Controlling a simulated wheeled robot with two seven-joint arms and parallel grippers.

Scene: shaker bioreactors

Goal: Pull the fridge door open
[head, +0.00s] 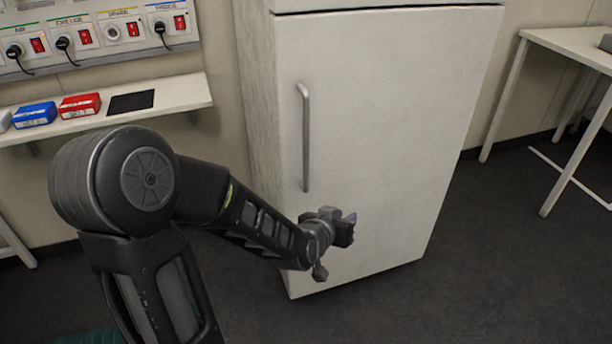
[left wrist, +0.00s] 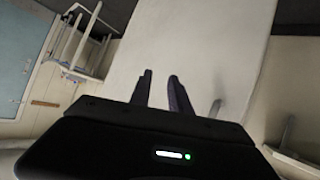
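The white fridge door (head: 400,120) is closed in the head view, with a grey vertical bar handle (head: 306,138) near its left edge. In the left wrist view the door (left wrist: 200,50) fills the middle, and the handle (left wrist: 215,108) shows to the right of the fingers. My left gripper (head: 348,222) is in front of the lower door, below and to the right of the handle, and is not on it. In the left wrist view its two fingers (left wrist: 160,77) are apart with nothing between them. My right gripper is in neither view.
A wall shelf (head: 182,93) at left holds a blue box (head: 35,114) and a red box (head: 80,104), under a panel of switches (head: 90,38). A white table (head: 575,45) stands at right. Dark floor (head: 480,260) is clear before the fridge.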

